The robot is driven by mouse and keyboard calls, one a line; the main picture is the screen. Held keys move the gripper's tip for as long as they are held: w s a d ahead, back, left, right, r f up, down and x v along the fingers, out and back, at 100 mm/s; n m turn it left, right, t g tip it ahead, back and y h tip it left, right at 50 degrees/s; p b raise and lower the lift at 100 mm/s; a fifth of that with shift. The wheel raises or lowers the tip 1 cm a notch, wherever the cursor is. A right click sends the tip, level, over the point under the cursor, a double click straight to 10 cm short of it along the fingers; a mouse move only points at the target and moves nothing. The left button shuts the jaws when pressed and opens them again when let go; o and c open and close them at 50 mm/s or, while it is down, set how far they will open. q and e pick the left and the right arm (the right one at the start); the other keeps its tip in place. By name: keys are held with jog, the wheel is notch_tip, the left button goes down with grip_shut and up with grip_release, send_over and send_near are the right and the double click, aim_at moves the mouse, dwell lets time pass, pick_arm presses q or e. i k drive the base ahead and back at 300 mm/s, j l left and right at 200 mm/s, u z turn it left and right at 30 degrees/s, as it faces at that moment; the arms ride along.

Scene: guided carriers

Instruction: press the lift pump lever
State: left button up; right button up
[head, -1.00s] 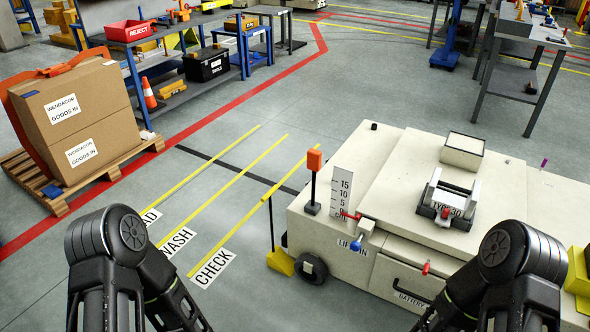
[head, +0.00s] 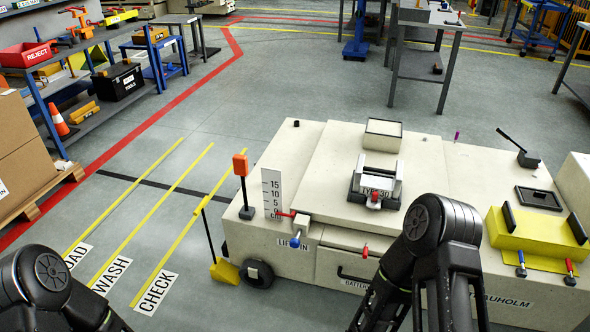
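A long black lever (head: 508,141) rises at a slant from a small black base (head: 528,158) on the right part of the cream carrier (head: 325,170). It looks like the pump lever, but I see no label on it. A height scale (head: 271,193) marked in cm stands at the carrier's left end, with a red pointer near its bottom. A blue-tipped pin (head: 295,240) sits by a label that seems to read "LIFT PIN". Only black links of my two arms show at the lower edge; both grippers are out of view. Nothing visible touches the lever.
An orange-topped post (head: 241,180) stands at the carrier's left end. A yellow block (head: 537,238) with black uprights is at the right. A grey clamp-like fixture (head: 376,182) sits on top. Open floor lies behind the carrier.

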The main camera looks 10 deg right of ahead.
aim_at(240, 161)
jog(key=i+j+u, duration=0.15)
jog(key=i+j, duration=0.5)
jog(key=j, duration=0.25)
jog(key=i+j+u, duration=0.2)
jog(key=i+j, duration=0.5)
jog(key=j, duration=0.1)
